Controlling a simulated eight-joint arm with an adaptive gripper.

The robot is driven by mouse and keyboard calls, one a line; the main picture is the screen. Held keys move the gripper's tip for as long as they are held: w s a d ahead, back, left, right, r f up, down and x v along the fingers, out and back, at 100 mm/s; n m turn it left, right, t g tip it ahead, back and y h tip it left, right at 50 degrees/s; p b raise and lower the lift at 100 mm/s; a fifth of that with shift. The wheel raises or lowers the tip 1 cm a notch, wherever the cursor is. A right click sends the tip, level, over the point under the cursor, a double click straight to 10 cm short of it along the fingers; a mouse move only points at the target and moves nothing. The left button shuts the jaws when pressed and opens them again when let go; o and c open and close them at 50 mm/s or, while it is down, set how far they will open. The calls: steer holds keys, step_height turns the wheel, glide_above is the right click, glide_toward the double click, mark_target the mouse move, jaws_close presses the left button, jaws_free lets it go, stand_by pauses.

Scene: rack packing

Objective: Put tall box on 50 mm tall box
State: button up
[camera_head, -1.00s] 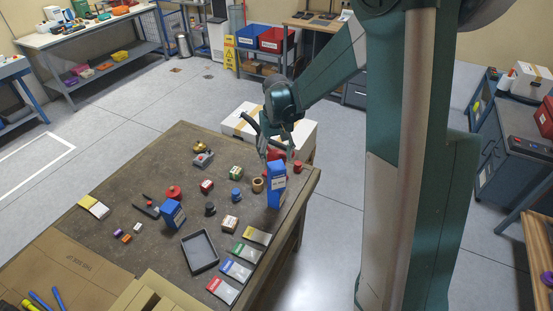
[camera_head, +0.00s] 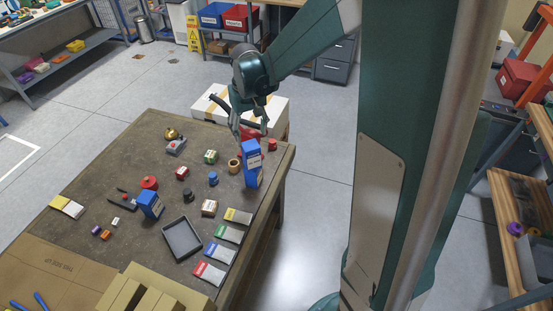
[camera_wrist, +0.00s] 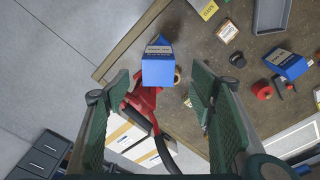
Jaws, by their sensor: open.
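The tall box (camera_head: 252,166) is blue with a white label and stands upright near the right edge of the brown table. In the wrist view its top and a side (camera_wrist: 158,70) show between the fingers. My gripper (camera_head: 249,126) is open and just above and behind the tall box in the head view, holding nothing. In the wrist view the open fingers (camera_wrist: 160,78) lie on both sides of the box, with gaps visible. A shorter blue box (camera_head: 151,206) stands farther left. Which box is the 50 mm tall one cannot be told from the pictures.
A red object (camera_head: 250,133) lies close behind the tall box. A grey tray (camera_head: 182,240) and several labelled packets (camera_head: 229,234) lie in front.

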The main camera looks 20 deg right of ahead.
steer(key=s+a+r+t, duration=0.1)
steer(key=s+r+t, duration=0.2)
steer(key=s+r, duration=0.95)
steer(key=s+a+r+t, duration=0.1)
steer(key=s+r+t, duration=0.1)
steer(key=s, duration=1.3)
steer(key=shift+s+t, duration=0.35)
steer(key=shift+t, duration=0.35)
steer(key=shift+f, duration=0.15)
step_height(320, 180, down, 26)
steer(key=b, duration=2.6)
steer(key=shift+f+b, duration=0.25)
steer(key=shift+b, duration=0.05)
stand_by(0.4)
